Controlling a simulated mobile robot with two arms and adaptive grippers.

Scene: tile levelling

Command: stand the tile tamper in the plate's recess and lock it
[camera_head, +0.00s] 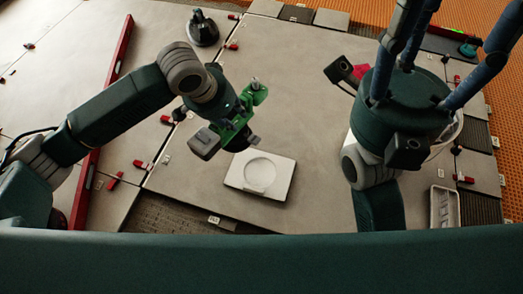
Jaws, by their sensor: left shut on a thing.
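My left gripper (247,118) is over the large tiles, up and left of the white plate. It is shut on a dark thing (242,142), which appears to be the tile tamper; the green fingers and the wrist hide most of it. The white square plate (284,187) lies on the tile with a round, empty recess in its top. The held thing is apart from the recess.
A dark knobbed tool (203,30) with a round base stands at the back. A long red bar (110,75) lies at the left. Small red clips sit along the tile joints. A pale tray (444,208) is at the right. Tile around the plate is clear.

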